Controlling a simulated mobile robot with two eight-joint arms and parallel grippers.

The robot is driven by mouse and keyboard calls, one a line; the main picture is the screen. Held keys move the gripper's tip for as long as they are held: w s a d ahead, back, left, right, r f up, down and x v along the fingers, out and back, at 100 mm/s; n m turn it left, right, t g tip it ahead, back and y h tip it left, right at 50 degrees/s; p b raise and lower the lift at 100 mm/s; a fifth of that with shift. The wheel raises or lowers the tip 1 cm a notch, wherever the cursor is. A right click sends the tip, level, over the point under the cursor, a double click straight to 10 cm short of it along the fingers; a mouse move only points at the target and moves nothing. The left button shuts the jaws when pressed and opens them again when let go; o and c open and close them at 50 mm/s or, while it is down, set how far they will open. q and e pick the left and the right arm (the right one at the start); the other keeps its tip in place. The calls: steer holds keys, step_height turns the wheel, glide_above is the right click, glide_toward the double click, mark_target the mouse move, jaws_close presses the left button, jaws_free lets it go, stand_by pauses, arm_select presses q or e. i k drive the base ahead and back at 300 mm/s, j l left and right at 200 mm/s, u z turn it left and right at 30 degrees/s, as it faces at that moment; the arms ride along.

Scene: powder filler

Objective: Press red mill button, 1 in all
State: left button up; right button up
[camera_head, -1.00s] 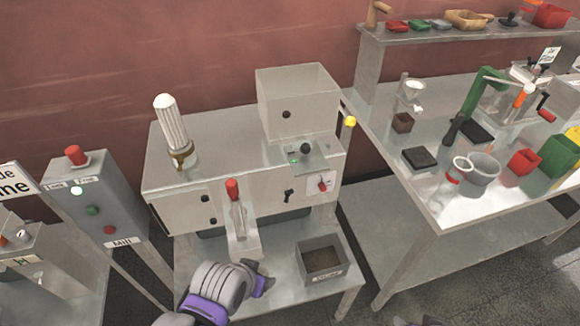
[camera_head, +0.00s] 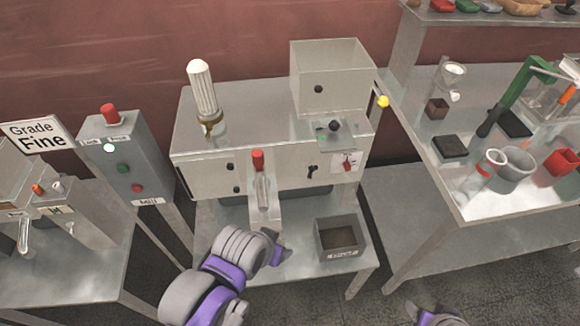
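The grey mill control box (camera_head: 128,140), labelled "Mill", stands on a post at the left. On its sloped face are a red button (camera_head: 138,188) near the bottom, a green button (camera_head: 122,168) above it and a lit white lamp (camera_head: 109,147) higher up. A larger red knob (camera_head: 109,112) sits on top. My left arm rises from the bottom, and its gripper (camera_head: 277,254) is right of the box, low in front of the middle machine, apart from the buttons. Its fingers are too small to read. My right gripper (camera_head: 434,314) is partly cut off at the bottom edge.
A machine with a square hopper (camera_head: 332,80) and a red-topped lever (camera_head: 259,160) stands in the middle, with a dark bin (camera_head: 340,238) on its lower shelf. A "Grade Fine" sign (camera_head: 36,136) is left of the mill box. A cluttered table (camera_head: 520,200) is at the right.

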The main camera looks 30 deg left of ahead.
mark_target(136, 187)
steer(key=u, duration=2.35)
